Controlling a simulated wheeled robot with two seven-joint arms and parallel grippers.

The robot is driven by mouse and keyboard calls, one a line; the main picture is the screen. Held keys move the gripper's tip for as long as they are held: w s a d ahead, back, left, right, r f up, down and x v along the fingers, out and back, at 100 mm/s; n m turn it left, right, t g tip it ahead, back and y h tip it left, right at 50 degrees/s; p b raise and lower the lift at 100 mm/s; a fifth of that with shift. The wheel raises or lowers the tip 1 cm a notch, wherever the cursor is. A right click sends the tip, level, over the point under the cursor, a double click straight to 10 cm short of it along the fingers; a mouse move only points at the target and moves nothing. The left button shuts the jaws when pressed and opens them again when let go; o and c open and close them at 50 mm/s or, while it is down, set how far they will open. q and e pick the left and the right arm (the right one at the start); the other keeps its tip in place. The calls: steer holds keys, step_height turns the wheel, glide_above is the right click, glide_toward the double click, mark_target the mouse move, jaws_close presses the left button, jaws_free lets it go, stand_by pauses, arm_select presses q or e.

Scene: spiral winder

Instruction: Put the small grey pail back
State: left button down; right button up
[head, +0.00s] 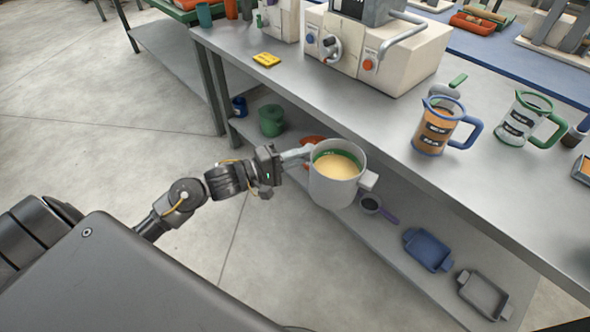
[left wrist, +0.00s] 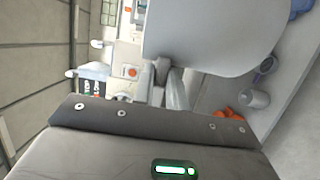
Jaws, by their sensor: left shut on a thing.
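The small grey pail (head: 334,188) is in the head view, upright, with a green band inside its rim and a pale yellow content. My left gripper (head: 298,155) is shut on it at its left side and holds it in front of the workbench edge, over the lower shelf. In the left wrist view, the pail (left wrist: 205,35) fills the upper middle, and the gripper's finger (left wrist: 177,90) shows against it. A pale block shows at the pail's right side; I cannot tell what it belongs to. My right gripper is not in view.
The workbench top (head: 385,150) carries a cream machine (head: 380,50), a blue-handled jug (head: 435,128) and a green-handled jug (head: 517,122). The lower shelf (head: 395,215) holds a green pail (head: 271,120), a blue mug (head: 239,106), a dark scoop (head: 370,204), a blue tray (head: 428,250) and a grey tray (head: 484,293).

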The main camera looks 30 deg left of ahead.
arm_select(q)
steer(key=s+a+r+n+t+y, duration=0.25)
steer(key=a+r+n+y, duration=0.2)
steer(key=y, duration=0.25)
steer(key=d+r+n+t+y, duration=0.1)
steer(key=d+n+y, duration=0.2)
steer(key=d, duration=0.3)
steer(key=shift+s+r+y, duration=0.25)
steer(key=shift+s+y, duration=0.05)
steer(key=shift+y, duration=0.1)
steer(key=shift+a, duration=0.15)
